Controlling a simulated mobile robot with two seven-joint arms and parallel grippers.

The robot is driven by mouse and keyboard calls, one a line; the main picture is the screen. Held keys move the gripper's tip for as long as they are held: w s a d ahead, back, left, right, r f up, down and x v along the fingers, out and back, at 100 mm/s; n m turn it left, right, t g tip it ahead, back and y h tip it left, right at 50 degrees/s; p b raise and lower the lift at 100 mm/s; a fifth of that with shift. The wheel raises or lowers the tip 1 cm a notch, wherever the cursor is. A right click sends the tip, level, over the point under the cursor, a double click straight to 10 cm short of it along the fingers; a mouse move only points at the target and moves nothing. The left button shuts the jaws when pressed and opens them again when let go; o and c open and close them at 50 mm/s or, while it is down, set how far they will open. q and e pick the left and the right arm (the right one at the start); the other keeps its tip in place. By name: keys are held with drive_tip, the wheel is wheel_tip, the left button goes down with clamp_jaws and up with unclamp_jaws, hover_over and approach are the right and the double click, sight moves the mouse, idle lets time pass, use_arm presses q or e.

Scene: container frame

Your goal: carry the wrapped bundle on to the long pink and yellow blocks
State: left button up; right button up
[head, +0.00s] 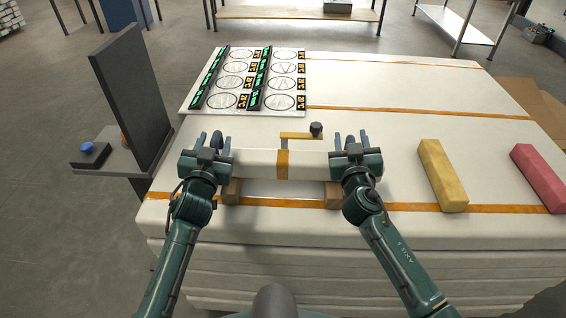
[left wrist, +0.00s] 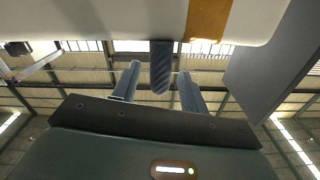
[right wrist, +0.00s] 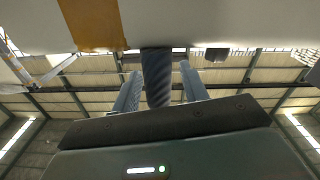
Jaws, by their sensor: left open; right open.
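The wrapped bundle (head: 251,163) is a long white roll with an orange band, lying crosswise between my grippers and seeming to rest on two brown blocks (head: 231,191) (head: 333,193). My left gripper (head: 209,142) is open at its left end; my right gripper (head: 351,142) is open at its right end. In the left wrist view, a dark ribbed piece (left wrist: 160,68) stands between the open fingers beside the bundle (left wrist: 100,18). The right wrist view shows a similar ribbed piece (right wrist: 156,78). The long yellow block (head: 442,175) and pink block (head: 540,177) lie apart at right.
A board with circles and labels (head: 235,75) lies at the table's back left. A brown bracket with a dark knob (head: 316,130) stands just behind the bundle. A dark upright panel (head: 130,95) stands left of the table. The white table top (head: 400,125) is clear between bundle and yellow block.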

use_arm(q)
drive_tip(key=shift+w, duration=0.15)
use_arm(e)
drive_tip(key=shift+w, duration=0.15)
use_arm(q)
clamp_jaws()
use_arm(e)
clamp_jaws()
drive_tip(key=shift+d, duration=0.1)
use_arm(q)
drive_tip(key=shift+a, duration=0.1)
use_arm(e)
drive_tip(key=shift+d, duration=0.1)
idle(0.7)
